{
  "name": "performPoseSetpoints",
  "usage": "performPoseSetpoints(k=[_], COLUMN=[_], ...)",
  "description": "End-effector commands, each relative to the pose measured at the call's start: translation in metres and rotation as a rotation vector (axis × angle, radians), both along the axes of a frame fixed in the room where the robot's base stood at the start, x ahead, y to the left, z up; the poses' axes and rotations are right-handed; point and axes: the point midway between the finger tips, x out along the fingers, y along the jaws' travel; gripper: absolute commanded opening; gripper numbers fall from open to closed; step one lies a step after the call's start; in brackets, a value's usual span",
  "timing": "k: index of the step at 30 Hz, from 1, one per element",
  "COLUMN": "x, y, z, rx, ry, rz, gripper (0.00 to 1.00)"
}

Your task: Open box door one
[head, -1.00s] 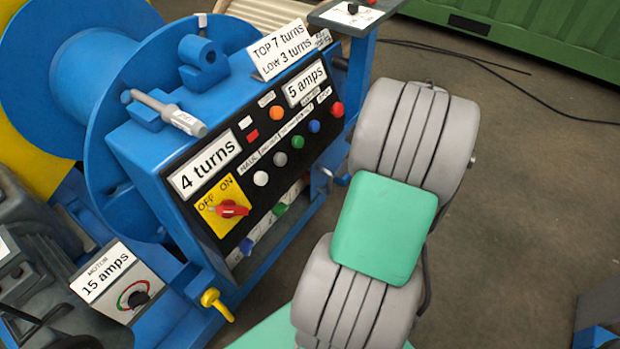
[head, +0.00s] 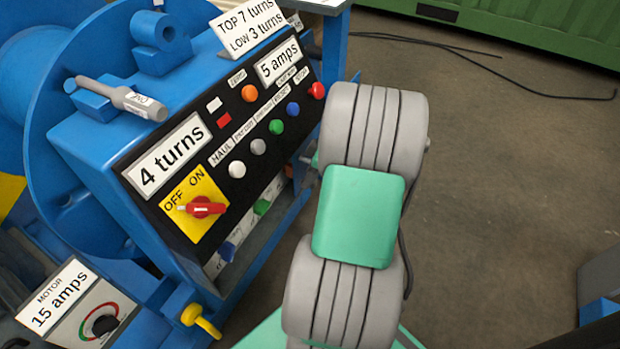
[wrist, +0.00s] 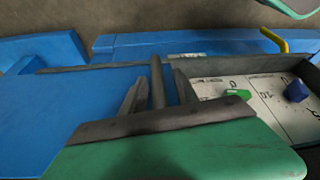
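My gripper (wrist: 160,92) shows in the wrist view with two grey fingers apart, so it is open. A thin grey bar (wrist: 157,80) stands between the fingers, with small gaps on either side; I cannot tell whether it is a door handle. Beside it is a recess with a white scale panel (wrist: 262,100), a green pointer (wrist: 238,94) and a blue knob (wrist: 296,91). In the head view this recess (head: 247,222) lies below the black control panel (head: 225,150) of the blue machine. My arm hides the gripper there. No part is clearly marked as door one.
A red OFF/ON switch (head: 203,207) and coloured buttons sit on the panel. A yellow handle (head: 200,318) sticks out at the lower front. A motor dial box (head: 82,308) stands at lower left. Floor (head: 490,170) to the right is clear, with a black cable and a green container (head: 540,28) behind.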

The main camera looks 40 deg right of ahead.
Motion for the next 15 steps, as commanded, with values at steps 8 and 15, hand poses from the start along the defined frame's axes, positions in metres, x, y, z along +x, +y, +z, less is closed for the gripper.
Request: performPoseSetpoints(k=[8, 15], x=[0.0004, 0.0001], y=[-0.0006, -0.0009], z=[-0.0019, -0.0018], rx=[0.000, -0.001], ry=[0.000, 0.000], rz=[-0.002, -0.004], gripper=[0.35, 0.16])
